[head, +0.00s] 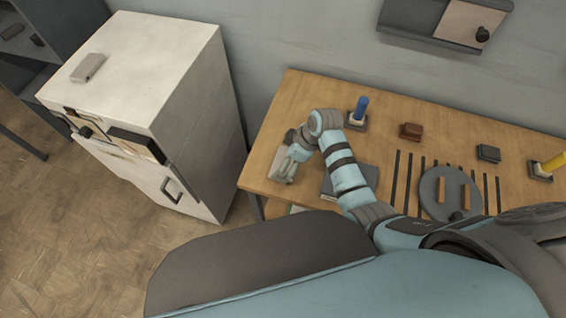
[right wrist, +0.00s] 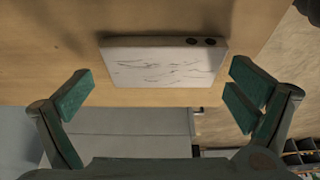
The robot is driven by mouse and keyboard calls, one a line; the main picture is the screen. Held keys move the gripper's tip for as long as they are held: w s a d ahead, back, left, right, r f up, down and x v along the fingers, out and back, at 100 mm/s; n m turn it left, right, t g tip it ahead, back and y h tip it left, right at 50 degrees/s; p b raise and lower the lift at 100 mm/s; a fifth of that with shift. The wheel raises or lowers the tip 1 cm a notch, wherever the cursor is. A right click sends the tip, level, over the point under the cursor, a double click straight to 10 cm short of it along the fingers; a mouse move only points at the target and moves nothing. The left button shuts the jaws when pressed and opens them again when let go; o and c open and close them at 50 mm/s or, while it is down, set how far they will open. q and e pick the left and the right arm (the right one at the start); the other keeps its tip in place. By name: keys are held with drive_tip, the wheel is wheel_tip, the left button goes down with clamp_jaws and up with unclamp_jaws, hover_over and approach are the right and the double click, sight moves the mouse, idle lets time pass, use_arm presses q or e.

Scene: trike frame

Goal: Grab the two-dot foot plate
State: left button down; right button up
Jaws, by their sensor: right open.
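The two-dot foot plate (right wrist: 160,65) is a pale slab with dark streaks and two dark dots near the right end of its far edge. It lies on the wooden table top in the right wrist view. My right gripper (right wrist: 160,96) is open, its green-padded fingers spread wider than the plate, one to each side and apart from it. In the head view my right gripper (head: 287,168) is over the left end of the table, and it largely covers the plate there. My left gripper is not in view.
The wooden table (head: 415,125) also holds a blue peg on a base (head: 359,109), a brown block (head: 410,131), a dark block (head: 488,153), a round grey disc (head: 450,192) and dark slats. A white cabinet (head: 150,85) stands left of the table across a gap.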

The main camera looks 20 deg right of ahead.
drive_tip(key=shift+w+a+f, duration=0.1)
drive_tip(key=shift+a+f, duration=0.05)
drive_tip(key=shift+f, duration=0.3)
drive_tip(key=shift+s+r, duration=0.2)
drive_tip(key=shift+s, duration=0.15)
drive_tip(key=c, duration=1.3)
drive_tip(key=shift+s+a, duration=0.1)
drive_tip(key=shift+s, duration=0.1)
drive_tip(key=shift+c, duration=0.8)
drive_tip(key=shift+c, duration=0.3)
